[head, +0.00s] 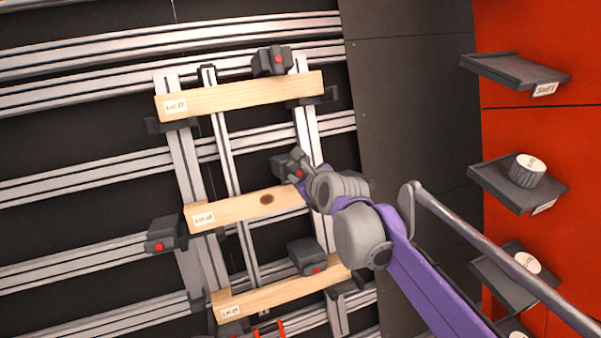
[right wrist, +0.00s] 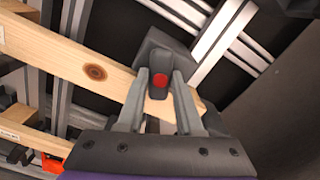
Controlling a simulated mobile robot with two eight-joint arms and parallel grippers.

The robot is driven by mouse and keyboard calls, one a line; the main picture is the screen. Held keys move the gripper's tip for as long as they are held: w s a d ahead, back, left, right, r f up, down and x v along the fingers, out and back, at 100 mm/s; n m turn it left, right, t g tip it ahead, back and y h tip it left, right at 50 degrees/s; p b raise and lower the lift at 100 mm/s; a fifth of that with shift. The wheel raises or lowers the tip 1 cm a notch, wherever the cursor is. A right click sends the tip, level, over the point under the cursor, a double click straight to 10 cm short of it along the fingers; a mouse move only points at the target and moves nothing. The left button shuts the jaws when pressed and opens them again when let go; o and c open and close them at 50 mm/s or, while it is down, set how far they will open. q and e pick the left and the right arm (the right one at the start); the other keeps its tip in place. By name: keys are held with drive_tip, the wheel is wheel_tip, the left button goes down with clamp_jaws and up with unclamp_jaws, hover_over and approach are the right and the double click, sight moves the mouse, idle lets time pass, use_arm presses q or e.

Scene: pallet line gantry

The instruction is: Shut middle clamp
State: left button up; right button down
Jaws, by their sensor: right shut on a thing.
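The middle wooden board (head: 240,207) lies across the upright rails, with a dark clamp (head: 284,165) with a red dot at its right end. My right gripper (head: 297,167) is at this clamp. In the right wrist view the gripper (right wrist: 160,88) has one finger on each side of the clamp's dark lever with the red button (right wrist: 160,80) and is shut on it. The clamp body (right wrist: 163,46) shows behind the lever, at the board's edge (right wrist: 95,72). My gripper hides part of the clamp in the head view. My left gripper is not in view.
Other dark clamps with red dots sit at the top board (head: 271,61), left of the middle board (head: 165,235) and above the bottom board (head: 307,257). Small shelves (head: 515,72) jut from the red wall at right, some holding round labelled pieces (head: 527,170).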

drive_tip(key=shift+m, duration=1.2)
drive_tip(key=shift+m, duration=1.5)
drive_tip(key=c, duration=0.7)
unclamp_jaws()
drive_tip(key=shift+s, duration=0.1)
drive_tip(key=shift+p+v, duration=1.5)
drive_tip(key=shift+v, duration=2.95)
